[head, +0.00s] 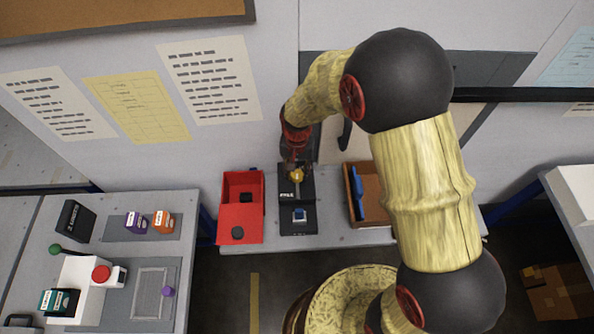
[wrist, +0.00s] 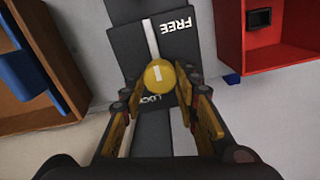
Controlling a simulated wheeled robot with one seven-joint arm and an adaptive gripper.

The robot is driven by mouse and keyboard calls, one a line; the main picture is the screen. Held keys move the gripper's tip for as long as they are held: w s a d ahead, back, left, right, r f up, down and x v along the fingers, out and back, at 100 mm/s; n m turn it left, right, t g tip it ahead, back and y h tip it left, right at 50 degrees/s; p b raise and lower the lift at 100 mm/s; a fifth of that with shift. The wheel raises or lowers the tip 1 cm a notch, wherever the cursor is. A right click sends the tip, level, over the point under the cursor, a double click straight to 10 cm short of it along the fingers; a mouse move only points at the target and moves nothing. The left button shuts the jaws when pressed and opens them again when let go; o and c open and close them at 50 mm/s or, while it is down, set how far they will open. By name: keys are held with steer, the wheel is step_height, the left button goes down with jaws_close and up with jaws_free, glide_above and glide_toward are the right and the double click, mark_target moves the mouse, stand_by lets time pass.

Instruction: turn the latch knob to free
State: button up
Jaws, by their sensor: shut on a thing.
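The latch knob (wrist: 160,76) is yellow and round, with a short white mark on its top. It sits on a dark latch plate (wrist: 128,50). FREE is printed beyond the knob and LOCK on the near side, partly covered; both look upside down in the wrist view. A pale strip runs along the plate from the knob past FREE. My gripper (wrist: 163,92) has its fingers on both sides of the knob and is shut on it. In the head view the knob (head: 296,174) shows small and yellow under my gripper (head: 294,163). Finger contact is hard to see.
A red tray (head: 227,213) stands left of the latch plate and a brown tray (head: 350,208) with a blue item stands right. The wall is close behind. A left table (head: 185,255) carries small boxes and a white device.

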mark_target(297, 174)
steer(key=o, duration=1.1)
steer(key=shift+o, duration=0.3)
step_height(297, 174, up, 12)
stand_by(0.3)
